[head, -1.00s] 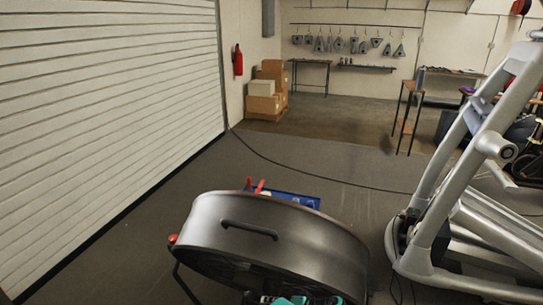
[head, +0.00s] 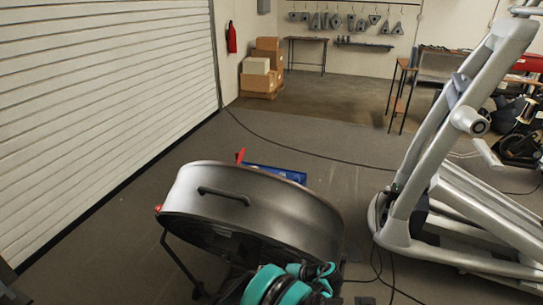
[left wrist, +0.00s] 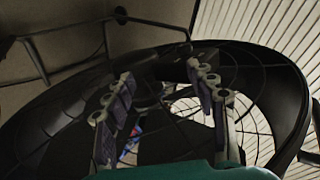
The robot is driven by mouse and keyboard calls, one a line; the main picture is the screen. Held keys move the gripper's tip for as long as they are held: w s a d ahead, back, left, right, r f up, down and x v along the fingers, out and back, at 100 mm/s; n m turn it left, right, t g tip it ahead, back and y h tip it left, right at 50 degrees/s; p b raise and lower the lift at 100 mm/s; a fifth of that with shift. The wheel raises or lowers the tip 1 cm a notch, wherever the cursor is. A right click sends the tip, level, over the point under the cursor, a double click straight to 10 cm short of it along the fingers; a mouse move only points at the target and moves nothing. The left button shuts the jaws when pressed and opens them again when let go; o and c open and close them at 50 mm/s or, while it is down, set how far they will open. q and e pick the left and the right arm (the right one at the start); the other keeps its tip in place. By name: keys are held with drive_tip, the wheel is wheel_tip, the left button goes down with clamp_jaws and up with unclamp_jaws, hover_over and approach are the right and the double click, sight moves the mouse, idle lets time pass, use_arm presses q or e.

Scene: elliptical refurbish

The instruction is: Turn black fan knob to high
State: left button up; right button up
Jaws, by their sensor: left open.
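The black drum fan (head: 255,208) stands in the lower middle of the head view, with a handle (head: 223,195) on its rounded shell. Its open front faces toward me and downward. In the left wrist view its dark ring (left wrist: 285,85) and wire grille fill most of the picture. My left gripper (left wrist: 160,105) is open and empty in front of the grille, its two fingers spread apart. Teal and black parts of my arm show at the bottom of the head view, against the fan's lower edge. I cannot make out the fan knob in either view. My right gripper is not in view.
A blue case (head: 278,174) with something red lies behind the fan. A grey exercise machine (head: 440,170) stands at the right, with cables on the floor beside it. A white shutter (head: 100,110) runs along the left. Boxes (head: 262,75) stand at the back.

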use_arm(q)
drive_tip(key=s+a+r+g+h, duration=0.1)
drive_tip(key=s+a+r+h, duration=0.25)
drive_tip(key=a+r, duration=0.45)
drive_tip(key=s+a+r+h, duration=0.2)
drive_tip(key=s+a+r, duration=0.2)
drive_tip(key=r, duration=0.7)
drive_tip(key=s+a+r+t+h, duration=0.1)
drive_tip(key=s+a+r+h, duration=0.1)
drive_tip(key=s, duration=0.7)
drive_tip(key=s+a+r+t+h, duration=0.1)
drive_tip(key=s+a+h, duration=0.1)
drive_tip(key=s, duration=0.7)
drive_tip(key=shift+a+r+n+t, duration=0.3)
drive_tip(key=shift+a+r+n, duration=0.1)
drive_tip(key=shift+a, duration=0.3)
drive_tip(key=shift+s, duration=0.1)
